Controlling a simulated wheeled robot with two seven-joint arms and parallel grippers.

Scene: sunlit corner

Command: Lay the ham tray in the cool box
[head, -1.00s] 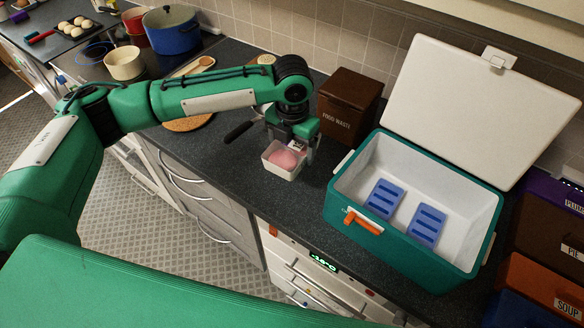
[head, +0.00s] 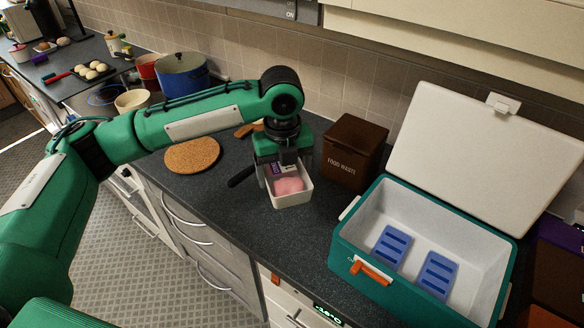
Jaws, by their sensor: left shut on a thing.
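The ham tray (head: 291,199) is a small white tray with pink ham in it, left of the cool box. My left gripper (head: 284,172) points down over it and is shut on it; the fingers are partly hidden. I cannot tell whether the tray is clear of the counter. The cool box (head: 343,250) is green with a white inside, and its lid (head: 478,150) stands open at the back. Two blue ice packs (head: 391,247) (head: 437,274) lie on its floor. My right gripper does not show.
A brown food waste box (head: 354,152) stands behind, between the tray and the cool box. A dark handle (head: 241,177) lies left of the tray. A round cork mat (head: 192,155) and a blue pot (head: 183,75) are further left. Dark bins stand right of the cool box.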

